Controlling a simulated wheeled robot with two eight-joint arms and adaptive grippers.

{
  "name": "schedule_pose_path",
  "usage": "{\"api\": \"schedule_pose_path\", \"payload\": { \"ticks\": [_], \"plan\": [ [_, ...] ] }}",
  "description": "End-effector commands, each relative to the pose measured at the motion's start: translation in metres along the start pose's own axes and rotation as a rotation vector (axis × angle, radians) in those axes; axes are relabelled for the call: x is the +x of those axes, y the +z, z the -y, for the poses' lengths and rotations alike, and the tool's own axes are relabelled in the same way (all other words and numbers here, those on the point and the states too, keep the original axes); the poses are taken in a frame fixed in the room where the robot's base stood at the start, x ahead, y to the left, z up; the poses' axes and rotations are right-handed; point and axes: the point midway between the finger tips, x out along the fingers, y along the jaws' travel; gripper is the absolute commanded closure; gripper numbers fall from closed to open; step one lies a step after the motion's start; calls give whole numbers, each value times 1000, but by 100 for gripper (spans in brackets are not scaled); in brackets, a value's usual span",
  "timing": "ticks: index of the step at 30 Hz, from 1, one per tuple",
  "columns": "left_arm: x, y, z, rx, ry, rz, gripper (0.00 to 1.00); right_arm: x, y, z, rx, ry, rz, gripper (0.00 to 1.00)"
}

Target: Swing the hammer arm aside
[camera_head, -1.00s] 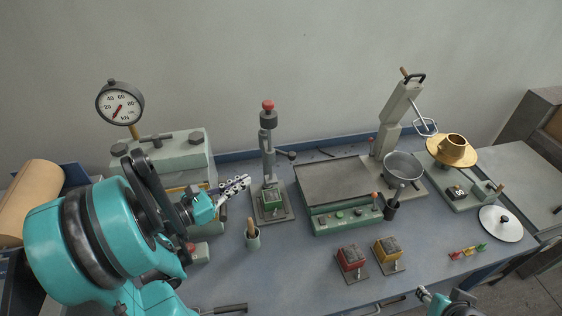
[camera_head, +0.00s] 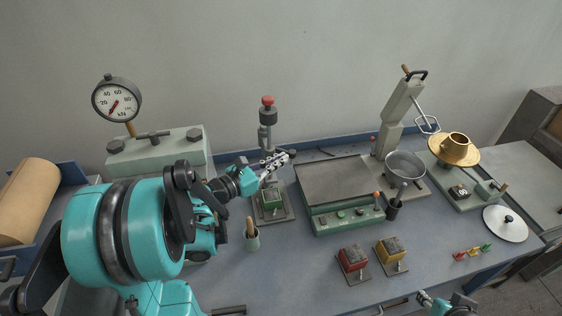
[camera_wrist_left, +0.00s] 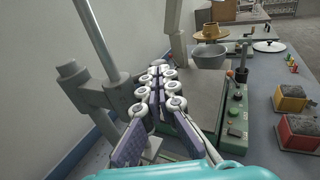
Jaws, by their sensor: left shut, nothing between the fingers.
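The hammer stand, with a red knob on top of its hammer (camera_head: 267,116), stands at the middle of the bench over a green mould (camera_head: 271,199). Its grey post and clamp (camera_wrist_left: 78,82) show at the left of the left wrist view. My left gripper (camera_head: 281,159) is shut and empty, with its fingers in front of the stand's mid-height and hiding part of the hammer arm. Its fingers also show in the left wrist view (camera_wrist_left: 160,86), beside the clamp; contact is unclear. Part of my right gripper (camera_head: 428,299) shows at the bottom edge; its jaws are unclear.
Red (camera_head: 352,260) and yellow (camera_head: 391,252) mould boxes sit near the front. A dial press (camera_head: 160,155) stands left.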

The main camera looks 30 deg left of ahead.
Motion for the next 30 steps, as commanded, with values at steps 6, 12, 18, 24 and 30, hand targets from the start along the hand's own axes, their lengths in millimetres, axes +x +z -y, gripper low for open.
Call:
{"api": "schedule_pose_path", "payload": {
  "ticks": [6, 12, 18, 24, 30],
  "plan": [
    [8, 0, 0, 0, 1, 0, 100, 2, 1, 0, 0, 0, 0, 60],
    [8, 0, 0, 0, 1, 0, 100, 2, 1, 0, 0, 0, 0, 60],
    [9, 0, 1, -1, 10, 0, 100, 2, 1, 0, 0, 0, 0, 60],
    [11, 0, 1, -3, 53, 0, 100, 2, 1, 0, 0, 0, 0, 60],
    [13, 0, 2, -5, 82, 0, 100, 2, 1, 0, 0, 0, 0, 60]
  ]
}}
